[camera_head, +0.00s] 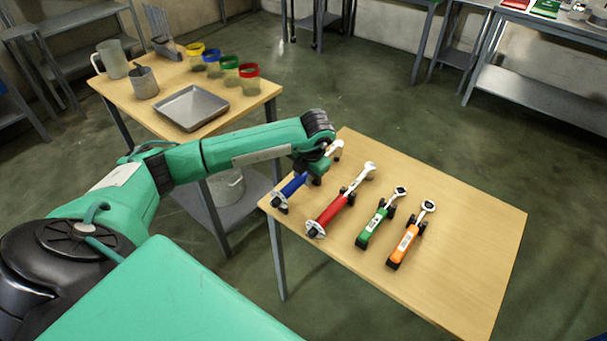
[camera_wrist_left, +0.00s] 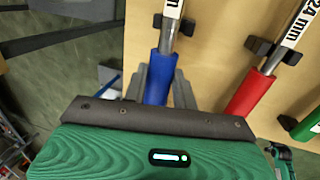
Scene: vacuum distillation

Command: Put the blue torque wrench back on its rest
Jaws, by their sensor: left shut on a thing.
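The blue torque wrench (camera_head: 293,186) is at the left edge of the wooden table, left of the red wrench (camera_head: 331,208). My left gripper (camera_head: 306,176) is over it, its fingers on either side of the blue handle (camera_wrist_left: 160,78) in the left wrist view, shut on it. The gripper hides the wrench's middle in the head view; its pale head shows beyond. A black rest (camera_wrist_left: 158,21) flanks the wrench's shaft in the left wrist view. Another black support (camera_head: 279,203) is at the handle end. I cannot tell whether the wrench is fully seated. My right gripper is not in view.
Green (camera_head: 372,226) and orange (camera_head: 404,245) wrenches lie on black supports to the right. The right part of the table (camera_head: 465,235) is clear. A second table behind holds a metal tray (camera_head: 192,108), a beaker and several colour-rimmed jars.

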